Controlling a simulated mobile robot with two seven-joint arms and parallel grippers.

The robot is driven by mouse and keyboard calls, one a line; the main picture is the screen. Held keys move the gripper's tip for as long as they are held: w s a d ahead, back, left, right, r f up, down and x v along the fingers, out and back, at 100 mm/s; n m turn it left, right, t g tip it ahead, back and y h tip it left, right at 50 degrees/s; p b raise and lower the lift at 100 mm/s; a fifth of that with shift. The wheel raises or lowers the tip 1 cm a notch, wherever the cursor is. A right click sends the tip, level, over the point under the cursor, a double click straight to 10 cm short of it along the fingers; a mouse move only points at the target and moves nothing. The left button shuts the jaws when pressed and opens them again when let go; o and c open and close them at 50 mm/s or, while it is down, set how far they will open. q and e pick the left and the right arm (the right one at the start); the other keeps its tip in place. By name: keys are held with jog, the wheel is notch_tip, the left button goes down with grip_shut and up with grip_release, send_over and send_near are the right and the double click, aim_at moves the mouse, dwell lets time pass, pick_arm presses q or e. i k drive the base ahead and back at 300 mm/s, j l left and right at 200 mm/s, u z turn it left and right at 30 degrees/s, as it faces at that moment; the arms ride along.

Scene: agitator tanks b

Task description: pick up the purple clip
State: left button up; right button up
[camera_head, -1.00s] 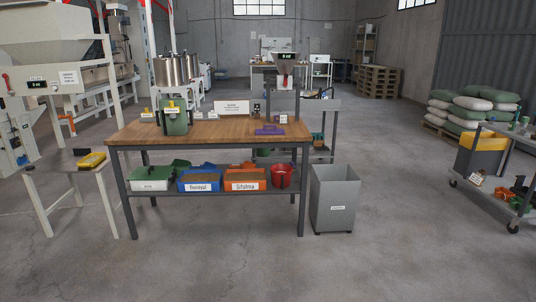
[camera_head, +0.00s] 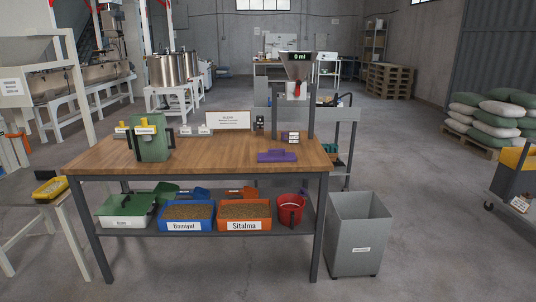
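The purple clip (camera_head: 277,156) lies on the wooden tabletop of the workbench (camera_head: 215,160), right of the middle and near the front edge. It is a flat purple piece with a raised part on top. Nothing covers it. Neither of my grippers shows in the head view.
A green container (camera_head: 151,143) stands at the table's left, and a hopper dispenser (camera_head: 298,66) at its back right. The lower shelf holds a blue bin (camera_head: 187,226), an orange bin (camera_head: 245,226) and a red bucket (camera_head: 290,210). A grey waste bin (camera_head: 357,235) stands right. The floor in front is clear.

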aim_at(269, 156)
jog(key=i+z, duration=0.1)
jog(key=i, duration=0.45)
jog(key=i+j+z, duration=0.15)
jog(key=i, duration=0.35)
jog(key=i+j+z, duration=0.1)
jog(key=i, duration=0.45)
